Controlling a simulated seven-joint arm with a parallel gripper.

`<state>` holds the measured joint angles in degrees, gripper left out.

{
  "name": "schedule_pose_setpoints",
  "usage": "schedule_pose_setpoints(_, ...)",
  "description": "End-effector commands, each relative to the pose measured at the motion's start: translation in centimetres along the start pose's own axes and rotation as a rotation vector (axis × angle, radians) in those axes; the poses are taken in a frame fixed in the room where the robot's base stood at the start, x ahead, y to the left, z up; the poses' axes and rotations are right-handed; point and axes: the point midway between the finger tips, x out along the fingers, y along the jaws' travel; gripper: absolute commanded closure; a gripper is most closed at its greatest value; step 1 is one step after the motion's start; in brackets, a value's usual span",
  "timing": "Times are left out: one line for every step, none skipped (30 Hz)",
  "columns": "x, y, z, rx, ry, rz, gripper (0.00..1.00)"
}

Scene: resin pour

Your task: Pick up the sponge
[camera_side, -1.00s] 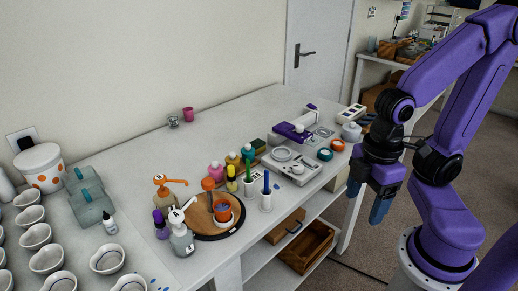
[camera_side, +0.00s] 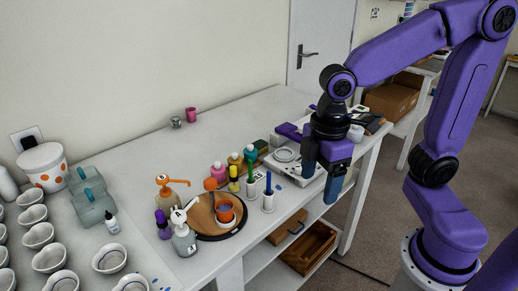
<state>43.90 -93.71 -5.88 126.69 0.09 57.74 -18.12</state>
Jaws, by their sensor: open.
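A small dark green block, which looks like the sponge (camera_side: 262,146), lies on the white table behind the coloured bottles. Its lower part is partly hidden by the bottles. My gripper (camera_side: 321,174) is over the right front part of the table, to the right of the sponge and apart from it. Its two blue fingers point down and are spread, with nothing seen between them.
Pink, tan and yellow bottles (camera_side: 234,178) and candle-like blue and green sticks (camera_side: 268,183) stand near the sponge. A white scale-like device (camera_side: 284,155) lies between sponge and gripper. A round wooden board (camera_side: 204,219) holds an orange cup.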

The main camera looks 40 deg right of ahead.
Motion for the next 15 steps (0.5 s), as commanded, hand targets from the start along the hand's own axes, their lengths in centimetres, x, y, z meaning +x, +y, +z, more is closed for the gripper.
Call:
schedule_pose_setpoints(-0.3, 1.6, -1.2, -0.007, -0.003, 0.0, 0.23)
schedule_pose_setpoints(-0.5, 2.5, -1.9, -0.018, -0.003, 0.001, 0.23)
schedule_pose_setpoints(-0.7, 3.9, -2.6, -0.029, -0.005, 0.001, 0.23)
schedule_pose_setpoints(-0.9, 4.8, -3.2, -0.039, -0.006, 0.001, 0.23)
schedule_pose_setpoints(-1.0, 5.8, -3.7, -0.049, -0.005, 0.002, 0.23)
schedule_pose_setpoints(-1.2, 7.2, -4.3, -0.062, -0.008, 0.001, 0.23)
schedule_pose_setpoints(-1.3, 8.2, -4.8, -0.071, -0.009, 0.001, 0.23)
schedule_pose_setpoints(-1.4, 9.3, -5.2, -0.081, -0.009, 0.001, 0.23)
schedule_pose_setpoints(-1.6, 10.7, -5.6, -0.092, -0.011, 0.001, 0.23)
schedule_pose_setpoints(-1.6, 11.8, -6.0, -0.103, -0.011, 0.001, 0.23)
schedule_pose_setpoints(-1.7, 12.9, -6.2, -0.112, -0.012, 0.001, 0.23)
schedule_pose_setpoints(-1.8, 14.4, -6.5, -0.125, -0.013, 0.001, 0.23)
schedule_pose_setpoints(-1.8, 15.5, -6.7, -0.134, -0.013, 0.001, 0.23)
schedule_pose_setpoints(-1.9, 16.7, -6.8, -0.144, -0.014, 0.001, 0.23)
schedule_pose_setpoints(-1.9, 18.2, -6.9, -0.156, -0.015, 0.0, 0.23)
